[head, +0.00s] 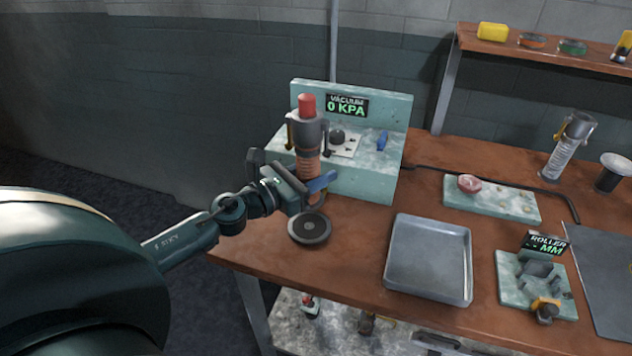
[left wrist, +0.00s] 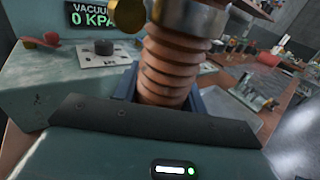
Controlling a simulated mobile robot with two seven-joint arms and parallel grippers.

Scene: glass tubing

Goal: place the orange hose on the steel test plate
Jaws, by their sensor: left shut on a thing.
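The orange hose (head: 308,166) is a short ribbed copper-orange tube with a grey metal head; a red cylinder shows above it. It stands about upright in front of the vacuum panel. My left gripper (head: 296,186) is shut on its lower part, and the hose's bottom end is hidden. In the left wrist view the ribbed hose (left wrist: 170,68) rises between the jaws. A round dark disc with a small centre (head: 309,228), which looks like the steel test plate, lies on the table just below and in front of the gripper. Nothing stands on it. My right gripper is out of view.
The pale green vacuum panel (head: 375,180) reads 0 KPA and stands close behind the hose. An empty grey tray (head: 428,220) lies right of the disc. Farther right are a roller fixture (head: 530,298) and a clear ribbed tube (head: 562,158). Bare wood lies between disc and tray.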

